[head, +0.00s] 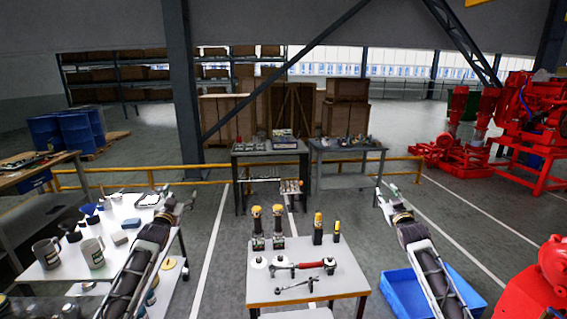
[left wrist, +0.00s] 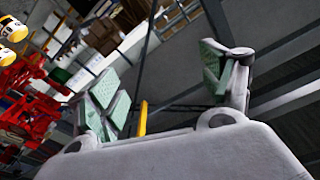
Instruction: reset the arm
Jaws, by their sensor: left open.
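My left arm comes in from the left, and its gripper (head: 180,202) is raised near the right edge of the white table. In the left wrist view, the two green-padded fingers of this gripper (left wrist: 165,85) stand wide apart with nothing between them. My right gripper (head: 386,192) is raised to the right of the middle tool table. Its fingertips look apart, and I see nothing held in it.
The middle table (head: 340,285) carries several yellow-topped tools and a red-and-silver tool (head: 302,266). A blue bin (head: 402,288) lies to its right. The white table (head: 50,268) holds mugs and bottles. Red machinery (head: 535,125) stands at right. A yellow rail (head: 400,160) crosses behind.

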